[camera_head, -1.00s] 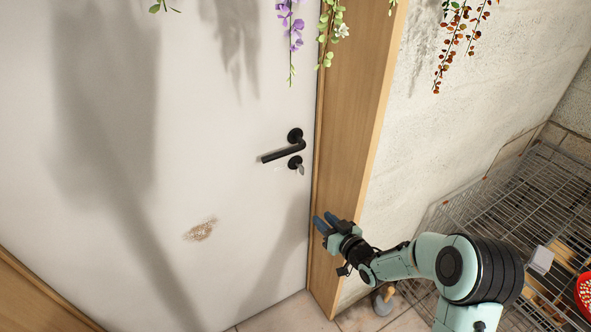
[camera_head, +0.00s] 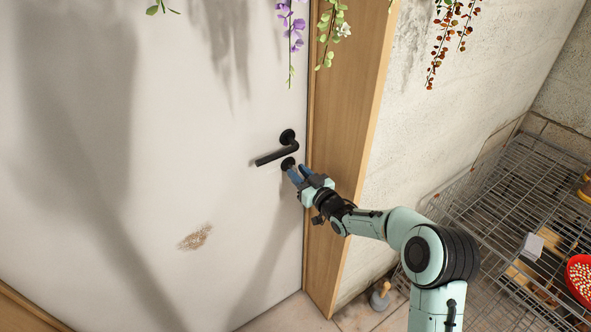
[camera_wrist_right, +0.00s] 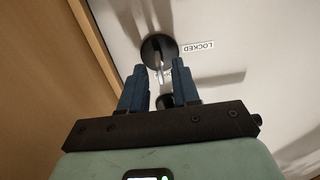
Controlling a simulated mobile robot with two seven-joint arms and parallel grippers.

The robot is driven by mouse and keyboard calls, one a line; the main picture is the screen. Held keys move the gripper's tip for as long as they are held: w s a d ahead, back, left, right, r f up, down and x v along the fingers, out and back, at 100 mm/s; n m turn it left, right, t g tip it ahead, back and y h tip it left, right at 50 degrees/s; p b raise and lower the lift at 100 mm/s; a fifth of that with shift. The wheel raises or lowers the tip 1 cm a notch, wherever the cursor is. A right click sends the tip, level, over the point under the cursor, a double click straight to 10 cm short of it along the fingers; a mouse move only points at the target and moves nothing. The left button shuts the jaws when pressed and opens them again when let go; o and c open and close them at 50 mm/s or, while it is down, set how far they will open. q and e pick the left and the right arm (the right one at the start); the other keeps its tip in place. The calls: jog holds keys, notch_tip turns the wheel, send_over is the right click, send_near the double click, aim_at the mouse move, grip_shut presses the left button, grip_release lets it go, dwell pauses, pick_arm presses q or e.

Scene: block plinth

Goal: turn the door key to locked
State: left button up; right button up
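The white door (camera_head: 190,130) has a black lever handle (camera_head: 278,152), with a round black lock plate (camera_head: 287,163) just below it. In the right wrist view the lock plate (camera_wrist_right: 157,46) carries a small silver key (camera_wrist_right: 160,74). A "LOCKED" label (camera_wrist_right: 198,46) is on the door beside the plate. My right gripper (camera_head: 298,173) is at the lock, its blue fingers apart. In the wrist view the key shows in the gap between the fingertips (camera_wrist_right: 158,72); I cannot see either finger touching it. The fingers hide the key in the head view. My left gripper is out of view.
A wooden door frame (camera_head: 341,120) stands right of the lock, close to my right arm. Flowers hang from above (camera_head: 331,30). A wire rack (camera_head: 490,200) with a red bowl (camera_head: 581,278) is at the right. The door's left part is clear.

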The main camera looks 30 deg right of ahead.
jog(key=shift+w+a, duration=0.1)
jog(key=shift+w, duration=0.95)
grip_shut()
